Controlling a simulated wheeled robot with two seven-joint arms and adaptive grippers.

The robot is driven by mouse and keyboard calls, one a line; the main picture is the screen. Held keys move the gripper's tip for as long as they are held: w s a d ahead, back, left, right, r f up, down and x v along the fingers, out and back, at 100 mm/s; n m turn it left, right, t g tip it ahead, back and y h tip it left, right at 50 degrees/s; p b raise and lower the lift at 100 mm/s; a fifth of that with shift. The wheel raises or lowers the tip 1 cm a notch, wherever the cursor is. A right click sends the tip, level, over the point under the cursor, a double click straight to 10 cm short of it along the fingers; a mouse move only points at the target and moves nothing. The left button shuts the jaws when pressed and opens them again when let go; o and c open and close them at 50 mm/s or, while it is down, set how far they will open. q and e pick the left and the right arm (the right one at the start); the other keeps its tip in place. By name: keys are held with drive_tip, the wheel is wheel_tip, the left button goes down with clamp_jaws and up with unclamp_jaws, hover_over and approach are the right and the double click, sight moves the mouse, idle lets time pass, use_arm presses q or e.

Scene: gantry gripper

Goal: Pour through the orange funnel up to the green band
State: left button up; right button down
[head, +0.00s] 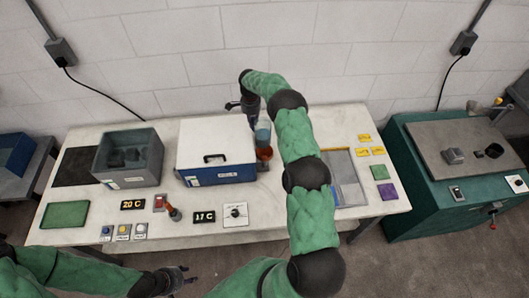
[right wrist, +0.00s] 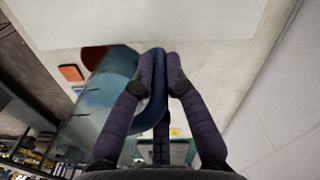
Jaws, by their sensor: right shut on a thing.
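My right gripper (head: 250,103) is at the back of the table, and in the right wrist view (right wrist: 160,72) its fingers are shut on the blue handle of a clear bluish jug (right wrist: 95,105). In the head view the jug (head: 262,133) is held just above the orange funnel (head: 264,153), right of the white-lidded box. I cannot tell how far the jug is tilted or whether anything flows. The vessel under the funnel and its green band cannot be made out. My left gripper (head: 181,277) is open and empty, in front of the table's front edge.
A blue box with a white lid (head: 215,142) stands close left of the funnel. A grey open bin (head: 128,158) is further left. A grey tray (head: 344,180) lies right of my right arm. Switches and small displays line the front; a green cabinet (head: 445,190) stands right.

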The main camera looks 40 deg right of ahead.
drive_tip(key=shift+r, duration=0.2)
drive_tip(key=shift+r, duration=0.15)
drive_tip(key=shift+r+p, duration=0.65)
drive_tip(key=shift+r, duration=1.7)
